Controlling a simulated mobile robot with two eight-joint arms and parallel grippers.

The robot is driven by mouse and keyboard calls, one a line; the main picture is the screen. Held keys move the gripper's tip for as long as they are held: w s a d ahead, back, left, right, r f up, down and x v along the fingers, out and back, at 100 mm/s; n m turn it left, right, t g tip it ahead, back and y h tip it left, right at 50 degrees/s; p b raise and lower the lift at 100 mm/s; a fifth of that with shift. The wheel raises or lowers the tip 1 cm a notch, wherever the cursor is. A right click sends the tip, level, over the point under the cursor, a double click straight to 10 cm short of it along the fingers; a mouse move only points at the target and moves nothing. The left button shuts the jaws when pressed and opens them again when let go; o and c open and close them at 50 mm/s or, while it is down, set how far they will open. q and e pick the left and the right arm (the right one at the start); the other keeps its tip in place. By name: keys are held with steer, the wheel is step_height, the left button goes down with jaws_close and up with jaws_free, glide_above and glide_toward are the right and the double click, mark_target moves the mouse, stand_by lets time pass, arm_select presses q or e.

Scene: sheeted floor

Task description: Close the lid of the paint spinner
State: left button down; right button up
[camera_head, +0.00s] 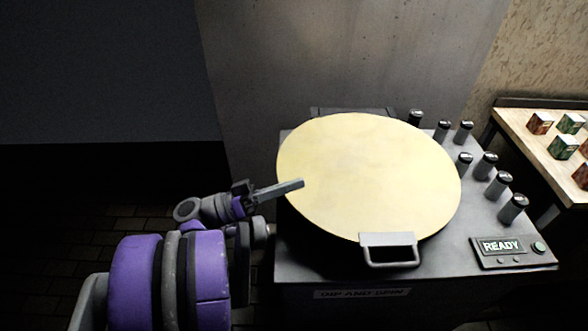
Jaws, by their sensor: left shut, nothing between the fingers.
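The paint spinner is a dark grey box (310,264) with "DIP AND SPIN" on its front. Its lid (370,175) is a large round pale yellow disc that hides the spinner's opening. A grey bar handle (391,257) sits at the lid's front edge. A dark gap shows under the lid's front left, and I cannot tell whether the lid rests fully down. My left gripper (302,183) is shut and empty, its fingertips over the lid's left edge in this view. I cannot tell if they touch it. My right gripper is out of view.
Several dark, light-topped cylinders (486,165) stand on the spinner's right side. A panel (502,246) reading "READY" is at the front right. A wooden table (512,117) with several small boxes stands at far right. A grey wall (340,55) rises behind.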

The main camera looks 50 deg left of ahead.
arm_select(q)
steer(key=shift+s+d+f+b, duration=0.1)
steer(key=shift+f+b, duration=0.25)
steer(key=shift+f, duration=0.55)
steer(key=shift+s, duration=0.1)
steer(key=v, duration=1)
steer(key=shift+s, duration=0.3)
steer(key=shift+f, duration=0.1)
